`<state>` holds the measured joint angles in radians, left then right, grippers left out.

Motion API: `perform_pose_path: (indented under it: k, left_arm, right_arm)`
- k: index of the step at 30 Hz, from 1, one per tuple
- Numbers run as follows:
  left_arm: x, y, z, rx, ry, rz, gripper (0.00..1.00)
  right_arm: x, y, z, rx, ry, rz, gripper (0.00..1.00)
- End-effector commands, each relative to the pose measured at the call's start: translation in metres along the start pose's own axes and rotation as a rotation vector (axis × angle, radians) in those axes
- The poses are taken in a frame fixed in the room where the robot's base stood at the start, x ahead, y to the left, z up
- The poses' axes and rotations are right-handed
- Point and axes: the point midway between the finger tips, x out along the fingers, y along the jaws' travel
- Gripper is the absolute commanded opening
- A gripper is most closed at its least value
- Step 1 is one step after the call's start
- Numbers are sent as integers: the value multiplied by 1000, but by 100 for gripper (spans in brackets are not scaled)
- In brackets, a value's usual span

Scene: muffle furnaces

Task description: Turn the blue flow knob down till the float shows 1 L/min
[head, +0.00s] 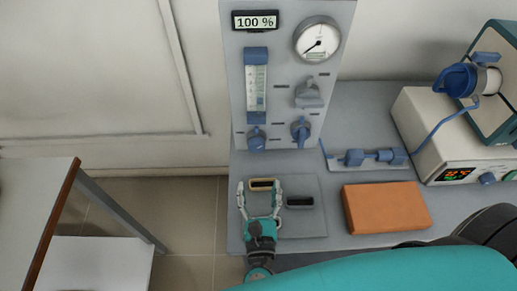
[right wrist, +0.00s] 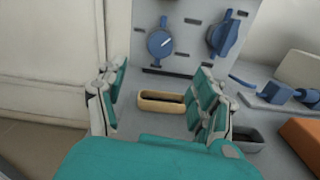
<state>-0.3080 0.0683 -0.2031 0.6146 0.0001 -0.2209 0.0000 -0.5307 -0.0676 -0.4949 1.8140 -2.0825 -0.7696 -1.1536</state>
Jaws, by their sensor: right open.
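The blue flow knob (head: 256,138) is at the lower left of the upright grey panel (head: 283,75), right under the clear flow tube (head: 256,88) with its blue end caps. The float's height in the tube is too small to read. The knob also shows in the right wrist view (right wrist: 160,43), with a pale pointer line slanting up to the right. My right gripper (head: 260,186) is open and empty, low in front of the panel. Its fingers stand apart below the knob, not touching it. My left gripper is not in view.
A second blue knob (head: 301,130) and a grey knob (head: 309,95) sit to the right, below a round gauge (head: 317,41). A display (head: 256,20) reads 100 %.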

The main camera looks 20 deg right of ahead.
Motion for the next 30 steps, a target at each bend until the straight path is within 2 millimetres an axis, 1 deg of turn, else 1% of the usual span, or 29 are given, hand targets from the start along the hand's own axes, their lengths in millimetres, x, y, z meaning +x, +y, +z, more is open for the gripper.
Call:
perform_pose_path:
  k: [1, 9, 15, 18, 21, 29, 30]
  left_arm:
    - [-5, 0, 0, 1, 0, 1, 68]
    - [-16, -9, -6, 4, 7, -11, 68]
    - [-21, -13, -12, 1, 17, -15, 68]
    - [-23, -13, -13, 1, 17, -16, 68]
    - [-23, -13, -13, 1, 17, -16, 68]
    - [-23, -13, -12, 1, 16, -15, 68]
    - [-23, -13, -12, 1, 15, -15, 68]
  right_arm:
    - [13, 1, 4, 1, -4, -2, 68]
    - [72, 1, 4, 1, -4, -2, 68]
    - [104, 0, 2, 1, -1, -1, 68]
    - [113, 0, 1, 1, -1, -1, 68]
    - [118, 0, 1, 2, -1, -1, 68]
    - [120, 0, 0, 2, 0, -1, 68]
    - [120, 0, 0, 2, 0, -1, 67]
